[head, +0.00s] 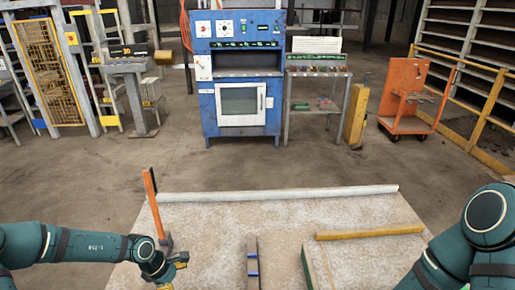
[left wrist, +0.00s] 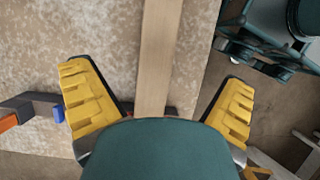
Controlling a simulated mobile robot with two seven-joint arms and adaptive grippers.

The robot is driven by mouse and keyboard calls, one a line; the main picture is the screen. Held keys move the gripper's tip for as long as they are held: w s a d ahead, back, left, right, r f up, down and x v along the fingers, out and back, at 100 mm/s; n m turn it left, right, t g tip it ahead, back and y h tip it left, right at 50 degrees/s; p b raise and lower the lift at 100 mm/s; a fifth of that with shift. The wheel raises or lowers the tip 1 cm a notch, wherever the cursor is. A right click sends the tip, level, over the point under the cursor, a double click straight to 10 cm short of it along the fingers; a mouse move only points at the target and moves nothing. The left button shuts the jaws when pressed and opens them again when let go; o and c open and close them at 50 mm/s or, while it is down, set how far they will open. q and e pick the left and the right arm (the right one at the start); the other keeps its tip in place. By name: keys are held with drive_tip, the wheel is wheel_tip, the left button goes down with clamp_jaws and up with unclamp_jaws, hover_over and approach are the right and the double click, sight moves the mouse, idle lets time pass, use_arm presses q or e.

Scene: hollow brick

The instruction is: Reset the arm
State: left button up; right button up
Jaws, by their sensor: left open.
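My left arm comes in from the left in the head view, with its yellow-fingered gripper (head: 174,272) low over the left front part of the pale speckled table (head: 215,222). In the left wrist view the two yellow fingers of this gripper (left wrist: 158,100) are wide apart. A light wooden strip (left wrist: 160,55) runs from the top edge down to the space between them; its lower end is hidden by my wrist, and I see no finger touching it. My right arm (head: 470,240) shows at the right edge of the head view, but its gripper is out of view.
An orange-handled tool (head: 152,200) stands tilted by the table's left edge, close to my left gripper. A white bar (head: 280,194), a yellow bar (head: 370,232) and two upright boards (head: 252,262) (head: 310,268) are on the table. A blue machine (head: 239,75) stands beyond open floor.

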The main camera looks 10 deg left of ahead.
use_arm(q)
drive_tip(key=d+f+m+y, duration=0.1)
drive_tip(key=d, duration=0.1)
drive_tip(key=d+f+m, duration=0.1)
drive_tip(key=d+m, duration=0.1)
drive_tip(key=d+f+m+y, duration=0.1)
drive_tip(key=d+m, duration=0.1)
drive_tip(key=shift+s+f+y, duration=0.15)
drive_tip(key=shift+s+y, duration=0.15)
drive_tip(key=shift+s, duration=0.05)
drive_tip(key=s+d+m+h, duration=0.1)
drive_tip(key=s+d+m, duration=0.3)
drive_tip(key=d+m, duration=0.3)
drive_tip(key=s+d+m+h, duration=0.1)
drive_tip(key=s+d+m, duration=0.3)
drive_tip(key=d+m, duration=0.3)
drive_tip(key=shift+s+d+r, duration=0.35)
drive_tip(key=shift+s+d, duration=0.05)
drive_tip(key=shift+d, duration=0.6)
drive_tip(key=shift+d, duration=0.1)
